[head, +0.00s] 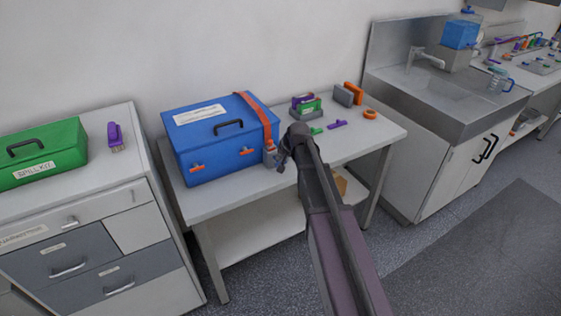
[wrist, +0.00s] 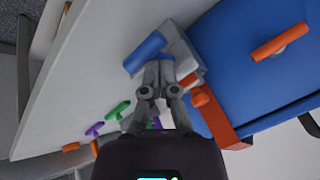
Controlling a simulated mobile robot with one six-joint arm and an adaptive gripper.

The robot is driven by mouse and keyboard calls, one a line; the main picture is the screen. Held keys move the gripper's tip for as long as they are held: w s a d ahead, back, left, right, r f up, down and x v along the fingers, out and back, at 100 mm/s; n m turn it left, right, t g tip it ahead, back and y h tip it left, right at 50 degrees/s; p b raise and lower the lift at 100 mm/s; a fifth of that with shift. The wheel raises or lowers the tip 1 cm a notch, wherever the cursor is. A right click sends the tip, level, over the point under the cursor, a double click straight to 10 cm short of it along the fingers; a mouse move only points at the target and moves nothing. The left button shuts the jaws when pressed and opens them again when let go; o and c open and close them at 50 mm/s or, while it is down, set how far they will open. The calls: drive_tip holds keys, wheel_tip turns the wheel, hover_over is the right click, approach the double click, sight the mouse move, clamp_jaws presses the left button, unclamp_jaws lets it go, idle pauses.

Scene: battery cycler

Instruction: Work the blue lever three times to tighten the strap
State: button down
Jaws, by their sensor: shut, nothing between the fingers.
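The blue case (head: 222,135) stands on the table, with an orange strap (head: 254,108) over its right end. The strap's grey ratchet buckle (head: 270,152) hangs at the front right corner. In the wrist view the grey buckle (wrist: 180,52) carries the blue lever (wrist: 145,52), which sticks out to the left, away from the case. My gripper (wrist: 159,68) is shut and empty, its fingertips right at the lever's base; I cannot tell whether they touch. In the head view my gripper (head: 284,158) is just right of the buckle and the lever cannot be made out.
The white table (head: 235,196) has bare room in front of the case. Behind my arm lie a green and purple item (head: 305,105), a purple piece (head: 337,124), an orange ring (head: 370,114) and a grey and orange block (head: 347,94). A sink (head: 440,95) stands right.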

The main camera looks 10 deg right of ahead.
drive_tip(key=shift+s+f+b, duration=0.2)
drive_tip(key=shift+f+b, duration=0.6)
idle(1.2)
drive_tip(key=shift+r, duration=0.15)
idle(0.5)
drive_tip(key=shift+w+a+r+p, duration=0.1)
drive_tip(key=shift+w+r+p, duration=0.15)
drive_tip(key=shift+r+p, duration=0.6)
drive_tip(key=shift+w+r+p, duration=0.2)
drive_tip(key=shift+r+p, duration=0.5)
drive_tip(key=shift+p, duration=0.2)
drive_tip(key=shift+w+a+r+p, duration=0.1)
drive_tip(key=shift+w+r+p, duration=0.1)
drive_tip(key=shift+r+p, duration=0.6)
drive_tip(key=shift+w+a+r+p, duration=0.1)
drive_tip(key=shift+w+r+p, duration=0.1)
drive_tip(key=shift+r+p, duration=0.65)
drive_tip(key=shift+w+r+p, duration=0.2)
drive_tip(key=shift+r+p, duration=0.55)
drive_tip(key=shift+r, duration=0.05)
drive_tip(key=shift+r, duration=0.1)
drive_tip(key=shift+w+a+r+p, duration=0.1)
drive_tip(key=shift+w+r+p, duration=0.15)
drive_tip(key=shift+r+p, duration=0.7)
drive_tip(key=shift+w+a+r+p, duration=0.1)
drive_tip(key=shift+w+r+p, duration=0.1)
drive_tip(key=shift+r+p, duration=0.65)
drive_tip(key=shift+f, duration=0.2)
